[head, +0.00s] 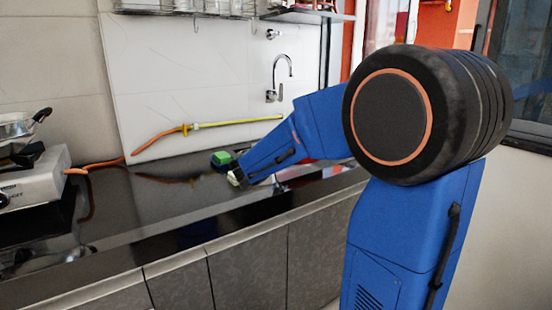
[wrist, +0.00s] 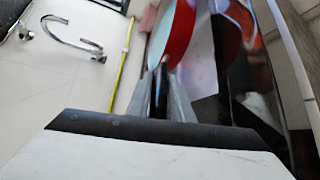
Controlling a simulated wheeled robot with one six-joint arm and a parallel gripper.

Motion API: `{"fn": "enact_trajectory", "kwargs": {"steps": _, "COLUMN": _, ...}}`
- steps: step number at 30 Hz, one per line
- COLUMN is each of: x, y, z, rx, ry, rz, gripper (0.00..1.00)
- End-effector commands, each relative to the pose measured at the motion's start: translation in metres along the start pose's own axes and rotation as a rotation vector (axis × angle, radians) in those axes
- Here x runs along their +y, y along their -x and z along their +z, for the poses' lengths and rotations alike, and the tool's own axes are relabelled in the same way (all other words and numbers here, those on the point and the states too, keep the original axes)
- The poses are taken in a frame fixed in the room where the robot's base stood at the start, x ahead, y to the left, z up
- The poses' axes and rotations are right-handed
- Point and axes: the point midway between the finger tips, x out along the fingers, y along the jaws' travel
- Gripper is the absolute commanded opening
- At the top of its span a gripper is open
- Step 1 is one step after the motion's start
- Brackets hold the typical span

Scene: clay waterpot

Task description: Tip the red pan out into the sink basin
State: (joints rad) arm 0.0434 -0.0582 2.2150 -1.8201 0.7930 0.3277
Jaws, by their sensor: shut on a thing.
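The red pan (wrist: 184,32) shows in the upper middle of the wrist view, with a curved glossy red wall and a pale surface beside it. It appears steeply tilted, though its full outline is cut off by the frame. My gripper (wrist: 161,88) is shut on its dark handle, which points toward the camera. In the head view my blue arm reaches left over the counter, and my gripper cannot be clearly made out. A little red shows beyond the arm, too small to name. The sink basin is not clearly visible; the arm hides the counter below the tap. I cannot tell whether the pan holds anything.
The tap (head: 280,78) rises at the back wall; it also shows in the wrist view (wrist: 72,38). A yellow hose (head: 235,122) lies along the wall. A stove (head: 32,185) stands at left. The counter between is mostly clear.

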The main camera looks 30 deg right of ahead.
Motion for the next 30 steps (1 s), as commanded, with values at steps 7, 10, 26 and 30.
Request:
{"fn": "enact_trajectory", "kwargs": {"steps": 7, "x": 0.0038, "y": 0.0002, "z": -0.0003, "rx": -0.005, "ry": 0.033, "rz": -0.013, "gripper": 0.0}}
{"fn": "enact_trajectory", "kwargs": {"steps": 10, "x": 0.0055, "y": 0.0005, "z": -0.0007, "rx": -0.009, "ry": 0.063, "rz": -0.026, "gripper": 0.0}}
{"fn": "enact_trajectory", "kwargs": {"steps": 26, "x": 0.0081, "y": 0.0009, "z": -0.0011, "rx": -0.015, "ry": 0.111, "rz": -0.048, "gripper": 0.0}}
{"fn": "enact_trajectory", "kwargs": {"steps": 30, "x": 0.008, "y": 0.0009, "z": -0.0011, "rx": -0.015, "ry": 0.111, "rz": -0.048, "gripper": 0.0}}
